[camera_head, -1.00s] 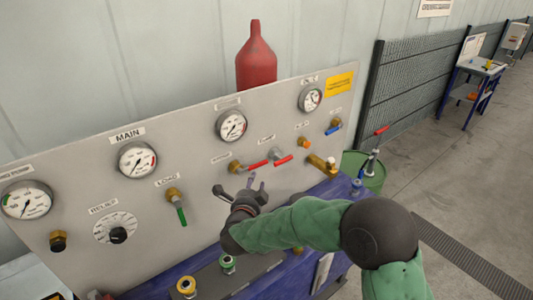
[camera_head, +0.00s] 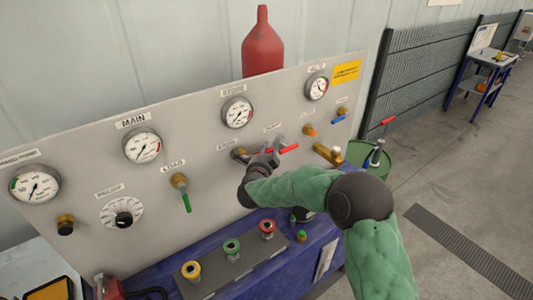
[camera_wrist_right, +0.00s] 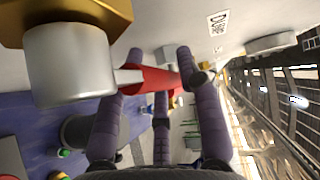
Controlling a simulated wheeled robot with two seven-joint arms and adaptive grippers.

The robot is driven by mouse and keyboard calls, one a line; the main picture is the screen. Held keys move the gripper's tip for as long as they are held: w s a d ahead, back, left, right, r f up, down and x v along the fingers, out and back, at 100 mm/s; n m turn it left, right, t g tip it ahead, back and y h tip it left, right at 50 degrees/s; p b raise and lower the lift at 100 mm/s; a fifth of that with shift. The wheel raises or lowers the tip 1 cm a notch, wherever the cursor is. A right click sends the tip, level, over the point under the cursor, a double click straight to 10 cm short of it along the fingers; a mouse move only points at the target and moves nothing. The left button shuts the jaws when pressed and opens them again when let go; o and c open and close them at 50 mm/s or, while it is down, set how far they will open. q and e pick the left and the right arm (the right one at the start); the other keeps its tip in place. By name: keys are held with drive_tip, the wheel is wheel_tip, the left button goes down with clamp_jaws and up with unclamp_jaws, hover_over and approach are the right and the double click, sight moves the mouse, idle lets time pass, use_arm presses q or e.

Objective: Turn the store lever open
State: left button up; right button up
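The store valve (camera_head: 239,153) is a brass fitting low on the grey panel, under the store gauge (camera_head: 238,112). Its red lever is mostly hidden by my right gripper (camera_head: 268,158) in the head view. In the right wrist view the red lever (camera_wrist_right: 152,78) runs sideways from a silver stem (camera_wrist_right: 70,65) and passes across the space between my purple-grey fingers (camera_wrist_right: 160,75). The fingers are spread around the lever, with a gap between the tips. Whether they touch it is unclear. My left gripper is out of view.
Another red lever (camera_head: 288,149) is close to the right of my right gripper. A load valve with a green handle (camera_head: 186,201) is to the left. A green drum (camera_head: 372,160) is at the right.

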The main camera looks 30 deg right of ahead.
clamp_jaws()
drive_tip(key=shift+f, duration=0.1)
drive_tip(key=a+f+m+g+y+p, duration=0.3)
drive_tip(key=a+f+m+y+p, duration=0.4)
drive_tip(key=y+p, duration=0.4)
drive_tip(key=shift+s+a+f+m+g+y, duration=0.2)
drive_tip(key=shift+s+a+m+g+y, duration=0.2)
drive_tip(key=shift+a+m+y, duration=0.6)
drive_tip(key=shift+d+n+y, duration=0.1)
drive_tip(key=shift+n+y, duration=0.2)
idle(0.3)
unclamp_jaws()
